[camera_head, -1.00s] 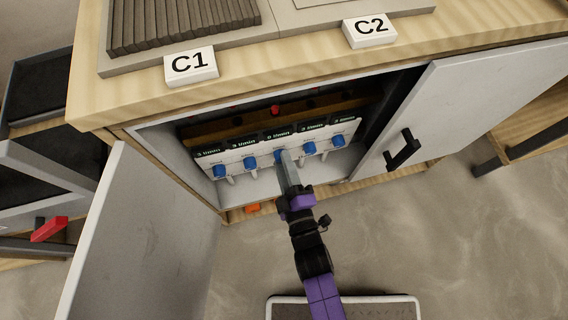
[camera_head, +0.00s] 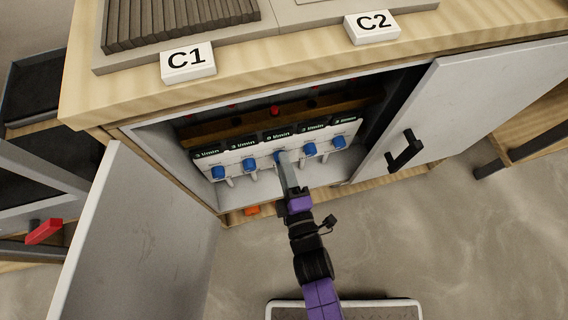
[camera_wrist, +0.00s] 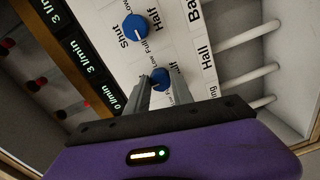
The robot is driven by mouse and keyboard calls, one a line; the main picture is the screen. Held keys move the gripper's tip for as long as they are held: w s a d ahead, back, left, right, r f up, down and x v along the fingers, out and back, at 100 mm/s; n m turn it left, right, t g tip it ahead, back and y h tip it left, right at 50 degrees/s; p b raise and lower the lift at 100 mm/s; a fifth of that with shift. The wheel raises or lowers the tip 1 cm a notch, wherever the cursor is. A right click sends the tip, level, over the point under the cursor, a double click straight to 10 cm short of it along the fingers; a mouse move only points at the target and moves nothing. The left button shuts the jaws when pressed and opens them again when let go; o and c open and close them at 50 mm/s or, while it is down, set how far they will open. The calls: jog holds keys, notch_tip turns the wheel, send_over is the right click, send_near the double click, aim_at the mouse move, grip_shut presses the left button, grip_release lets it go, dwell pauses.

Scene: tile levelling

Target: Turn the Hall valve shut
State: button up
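The Hall valve's blue knob (camera_wrist: 160,78) sits on the white valve panel inside the open cabinet, beside the printed word Hall. In the head view it is the middle blue knob (camera_head: 280,156) of the row. My gripper (camera_wrist: 160,84) has one finger on each side of this knob, and the fingertips appear closed against it. The fingers hide parts of the knob and its Shut, Half and Full marks, so its pointer is unclear. The display (camera_wrist: 118,99) by this knob reads 0 l/min. My gripper (camera_head: 284,164) reaches in from the front.
Other blue knobs (camera_head: 249,163) flank it closely; neighbouring displays (camera_wrist: 96,64) read 3 l/min. The left door (camera_head: 140,235) and right door (camera_head: 470,105) stand open. The countertop (camera_head: 290,72) overhangs the panel, with C1 (camera_head: 188,61) and C2 (camera_head: 372,26) signs above.

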jog(key=o, duration=0.4)
jog(key=shift+f, duration=0.1)
jog(key=shift+o, duration=0.2)
jog(key=p+v, duration=0.1)
jog(key=v, duration=0.7)
